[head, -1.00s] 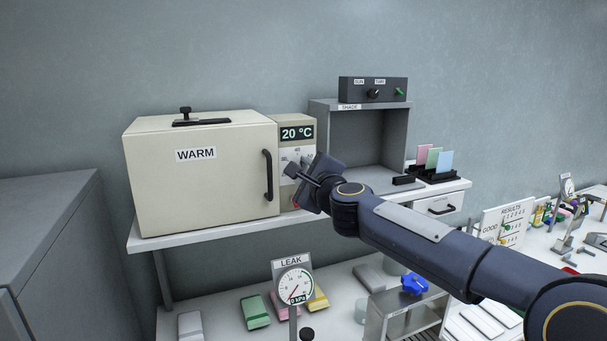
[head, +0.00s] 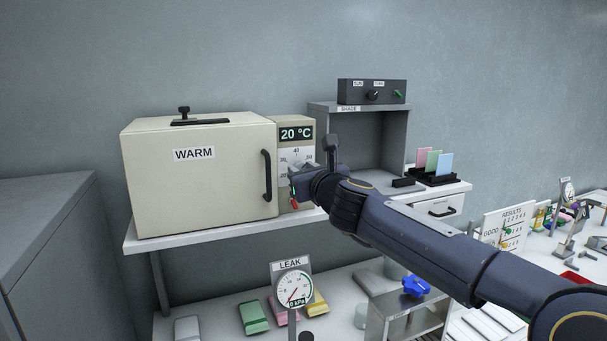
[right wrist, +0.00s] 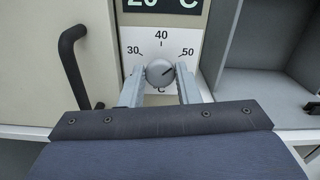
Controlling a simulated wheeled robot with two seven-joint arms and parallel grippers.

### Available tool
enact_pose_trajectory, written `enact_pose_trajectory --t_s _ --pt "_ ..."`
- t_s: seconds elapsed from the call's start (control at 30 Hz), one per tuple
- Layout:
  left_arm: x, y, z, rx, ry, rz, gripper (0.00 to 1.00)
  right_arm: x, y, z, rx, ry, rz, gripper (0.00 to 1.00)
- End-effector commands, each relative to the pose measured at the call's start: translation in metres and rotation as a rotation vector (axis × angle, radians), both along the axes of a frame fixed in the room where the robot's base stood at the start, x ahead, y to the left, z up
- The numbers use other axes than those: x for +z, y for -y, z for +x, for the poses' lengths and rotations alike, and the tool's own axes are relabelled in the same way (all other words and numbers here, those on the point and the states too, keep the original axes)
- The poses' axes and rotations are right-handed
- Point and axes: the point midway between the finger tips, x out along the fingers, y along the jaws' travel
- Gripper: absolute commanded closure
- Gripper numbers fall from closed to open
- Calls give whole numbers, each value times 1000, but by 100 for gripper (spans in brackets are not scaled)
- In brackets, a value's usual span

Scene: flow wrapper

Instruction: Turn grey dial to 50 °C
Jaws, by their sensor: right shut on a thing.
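The grey dial (right wrist: 159,73) sits on the white scale plate (right wrist: 133,40) marked 30, 40 and 50 °C. In the head view the right gripper (head: 298,176) is at the control panel (head: 307,132), largely covering the dial. The display (head: 296,134) reads 20 °C. My left gripper is not in view.
The cream WARM oven (head: 200,185) with its black door handle (head: 267,175) stands just left of the panel. The grey SHADE booth (head: 365,140) is to the right. A LEAK gauge (head: 293,290) stands below the shelf.

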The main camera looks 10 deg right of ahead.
Motion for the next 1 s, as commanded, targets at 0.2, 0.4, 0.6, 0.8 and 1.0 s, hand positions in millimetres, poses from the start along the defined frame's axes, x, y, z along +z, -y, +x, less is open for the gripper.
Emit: enact_pose_trajectory --t_s 0.2,0.4,0.6,0.8,1.0 --pt "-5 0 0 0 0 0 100 -3 0 0 1 -29 128 93" --pt "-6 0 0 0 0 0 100 -2 0 1 0 -42 196 93" --pt "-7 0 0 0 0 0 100 -2 1 1 -1 -48 223 93" --pt "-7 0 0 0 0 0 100 -2 1 1 -1 -48 226 93" --pt "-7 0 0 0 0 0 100 -2 1 1 -1 -49 225 68"
